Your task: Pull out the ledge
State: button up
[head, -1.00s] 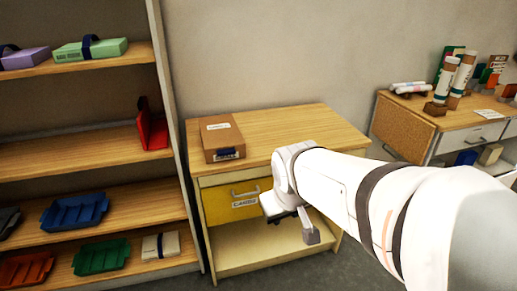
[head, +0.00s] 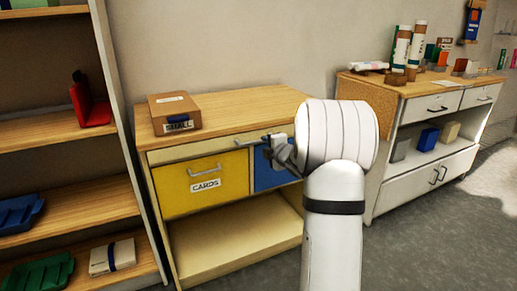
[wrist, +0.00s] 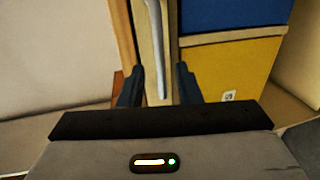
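The ledge (head: 190,152) is a thin cream panel under the wooden tabletop, flush above the drawers. Its grey bar handle (head: 246,142) is partly hidden by my gripper (head: 277,146). In the wrist view the ledge (wrist: 145,45) runs up the picture, turned sideways, with the handle (wrist: 160,50) on it. My gripper (wrist: 159,82) is open there, its two dark fingers on either side of the handle in the picture. I see no contact, and cannot tell how deep the handle sits between the fingers.
Below the ledge are a yellow drawer (head: 175,190) labelled CARDS and a blue drawer (head: 268,176). A brown box (head: 174,107) lies on the tabletop (head: 240,108). A shelf unit (head: 128,150) stands left, and another cabinet (head: 405,185) right. Grey floor (head: 420,245) is open at front right.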

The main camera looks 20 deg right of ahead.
aim_at(259, 141)
jog(key=x, duration=0.7)
jog(key=shift+b, duration=0.35)
jog(key=shift+c, duration=0.4)
grip_shut()
